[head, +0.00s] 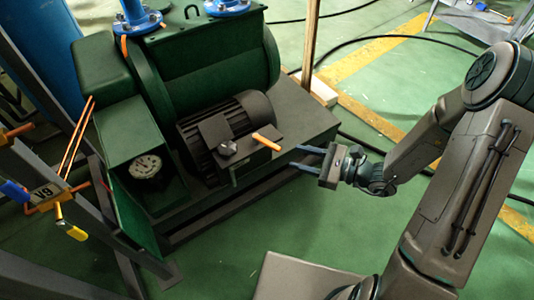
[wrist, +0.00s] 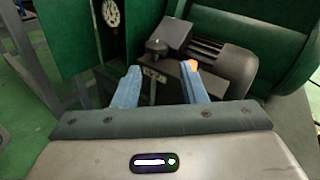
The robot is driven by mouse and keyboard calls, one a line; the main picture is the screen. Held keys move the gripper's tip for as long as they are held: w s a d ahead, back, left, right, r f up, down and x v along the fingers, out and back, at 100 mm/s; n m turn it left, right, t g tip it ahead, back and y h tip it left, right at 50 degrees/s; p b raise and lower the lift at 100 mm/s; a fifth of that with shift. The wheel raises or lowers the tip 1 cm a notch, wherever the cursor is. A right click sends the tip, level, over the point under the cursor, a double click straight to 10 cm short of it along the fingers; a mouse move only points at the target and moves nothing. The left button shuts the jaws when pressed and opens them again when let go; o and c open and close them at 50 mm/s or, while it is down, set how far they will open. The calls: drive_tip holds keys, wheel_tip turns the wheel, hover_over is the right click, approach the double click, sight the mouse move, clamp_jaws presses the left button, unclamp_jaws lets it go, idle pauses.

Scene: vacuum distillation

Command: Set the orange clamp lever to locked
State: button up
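An orange lever (head: 266,141) sticks out from the right end of the black motor unit (head: 228,125), below the green drum. It points up-left to down-right in the head view. My gripper (head: 295,156) is open and empty, just right of and slightly below the lever, with its fingers pointing left towards the machine. A gap shows between fingers and lever in the head view. In the wrist view the two blue fingers (wrist: 160,68) are spread apart. The orange lever's tip (wrist: 193,65) shows just beyond the right fingertip, which hides part of the lever.
A round gauge (head: 146,167) sits in a green housing left of the motor. Another orange handle (head: 124,46) is near the top pipe. Yellow and blue valve handles (head: 70,222) are on the left frame.

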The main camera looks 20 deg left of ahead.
sight(258, 138)
drive_tip(key=w+f+m+t+b, duration=0.2)
drive_tip(key=w+f+m+t, duration=0.25)
drive_tip(key=f, duration=0.25)
drive_tip(key=b+x, duration=0.1)
drive_tip(key=x, duration=0.3)
drive_tip(key=b+x, duration=0.1)
drive_tip(key=x, duration=0.2)
drive_tip(key=b+x, duration=0.1)
drive_tip(key=x, duration=0.3)
drive_tip(key=shift+s+a+f+b, duration=0.2)
drive_tip(key=shift+s+a+b, duration=0.05)
drive_tip(key=shift+a+b, duration=0.15)
drive_tip(key=shift+w+a+r, duration=0.1)
drive_tip(key=shift+w+a, duration=0.15)
drive_tip(key=shift+a, duration=0.35)
clamp_jaws()
